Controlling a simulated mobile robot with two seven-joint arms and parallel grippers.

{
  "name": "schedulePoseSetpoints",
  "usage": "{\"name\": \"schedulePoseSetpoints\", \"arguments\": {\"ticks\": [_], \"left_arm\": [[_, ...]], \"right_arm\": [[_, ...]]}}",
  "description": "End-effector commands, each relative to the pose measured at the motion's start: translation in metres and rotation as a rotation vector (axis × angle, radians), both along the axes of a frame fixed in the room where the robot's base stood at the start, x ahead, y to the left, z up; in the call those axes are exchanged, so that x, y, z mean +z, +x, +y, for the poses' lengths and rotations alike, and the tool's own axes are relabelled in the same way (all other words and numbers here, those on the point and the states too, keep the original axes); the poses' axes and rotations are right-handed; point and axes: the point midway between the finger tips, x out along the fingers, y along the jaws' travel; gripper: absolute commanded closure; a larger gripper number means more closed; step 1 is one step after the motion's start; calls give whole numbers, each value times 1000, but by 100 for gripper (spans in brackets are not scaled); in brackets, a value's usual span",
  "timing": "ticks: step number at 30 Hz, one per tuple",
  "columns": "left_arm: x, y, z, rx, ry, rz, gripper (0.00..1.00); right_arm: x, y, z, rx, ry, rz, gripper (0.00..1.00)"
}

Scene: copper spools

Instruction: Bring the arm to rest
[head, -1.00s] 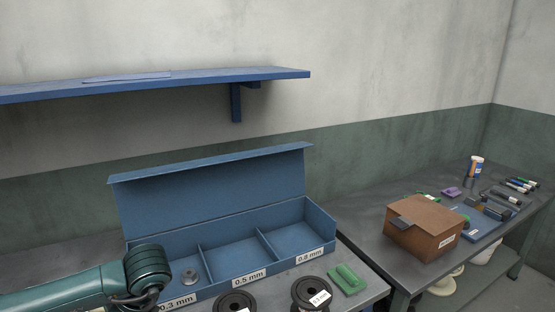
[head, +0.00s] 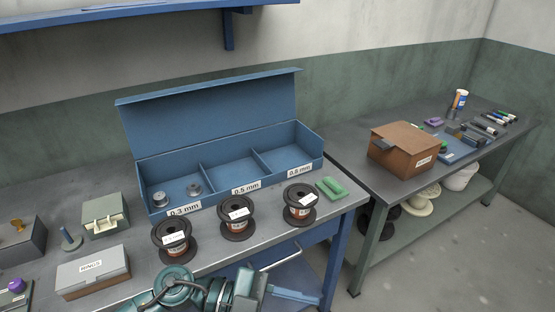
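My teal arm (head: 178,288) shows at the bottom edge of the head view, in front of the bench's front edge and below the spools. I cannot make out gripper fingers on it. A blue open-lidded box (head: 207,87) has three compartments labelled 0.3 mm, 0.5 mm and 0.8 mm. Two small grey metal spools, one at the left (head: 158,199) and one at the right (head: 194,190), are in the 0.3 mm compartment; the other two compartments look empty. Three dark copper spools, left (head: 172,257), middle (head: 234,228) and right (head: 300,217), stand before the box.
A labelled grey box (head: 93,284), a pale green box (head: 104,227) and a dark box (head: 20,250) stand at the left. Green blocks (head: 331,188) lie at the bench's right end. A side table (head: 352,163) holds a brown box (head: 403,159). A blue shelf (head: 180,18) hangs above.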

Motion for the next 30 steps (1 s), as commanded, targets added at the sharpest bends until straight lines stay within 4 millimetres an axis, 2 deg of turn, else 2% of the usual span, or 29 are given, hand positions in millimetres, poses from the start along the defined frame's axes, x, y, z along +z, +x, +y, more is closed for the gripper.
{"name": "schedulePoseSetpoints", "arguments": {"ticks": [1,3,5,7,9,11,12,15,18,21,24,30], "left_arm": [[16,10,-5,130,-164,38,56],[30,37,3,364,-341,78,56],[26,62,22,591,-428,129,56],[2,86,54,870,-452,210,56],[-38,96,89,1122,-396,308,56],[-75,92,116,1288,-311,394,56],[-100,85,131,1374,-244,451,56],[-153,56,158,1519,-76,589,56],[-190,26,174,1587,66,699,56],[-212,3,181,1612,157,772,56],[-221,-8,184,1619,201,805,56],[-222,-9,184,1619,205,807,56]], "right_arm": [[-1,-1,0,-1,0,3,100],[-1,-2,0,-1,0,4,100],[-1,-2,0,-1,0,4,100],[-1,-2,0,-1,0,4,100],[-1,-2,0,-1,0,4,100],[-1,-2,0,-1,0,4,100],[-1,-2,0,-1,0,4,100],[-1,-2,0,0,0,5,100],[-1,-2,0,0,0,5,100],[-1,-2,0,0,0,5,100],[-2,-2,0,0,0,5,100],[-2,-2,0,0,0,5,100]]}}
